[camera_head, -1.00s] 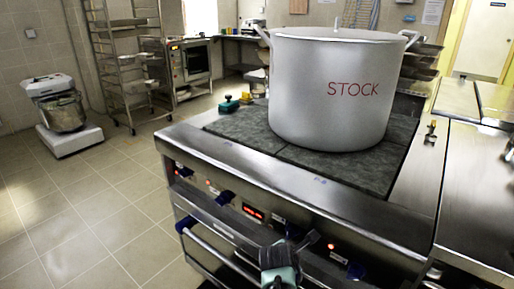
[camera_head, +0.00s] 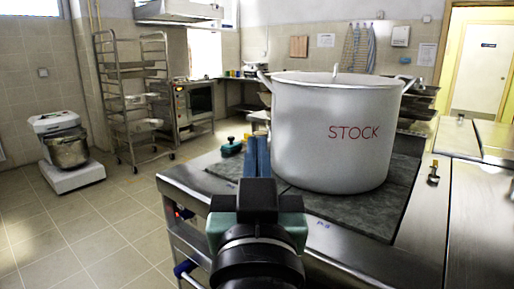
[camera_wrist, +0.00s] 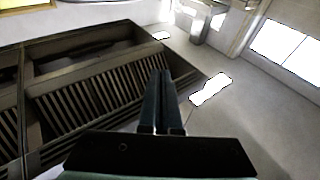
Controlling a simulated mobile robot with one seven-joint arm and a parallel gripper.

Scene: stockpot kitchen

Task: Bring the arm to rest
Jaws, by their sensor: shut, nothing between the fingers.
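My gripper (camera_head: 256,158) is in the lower middle of the head view, raised in front of the stove. Its two blue fingers point up and lie together with nothing between them. In the wrist view the shut fingers (camera_wrist: 162,100) point at the ceiling and a dark extractor hood (camera_wrist: 100,90). Behind my gripper and to its right, the large stockpot (camera_head: 335,130) marked STOCK stands upright on the stove top (camera_head: 340,212), its lid on. My gripper hides part of the stove's front edge and controls.
A small green-topped object (camera_head: 231,147) sits at the stove's back left corner. A steel counter (camera_head: 475,205) adjoins on the right. A mixer (camera_head: 66,150), a rack trolley (camera_head: 133,100) and an oven (camera_head: 190,105) stand at the back left. The tiled floor (camera_head: 100,225) at left is clear.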

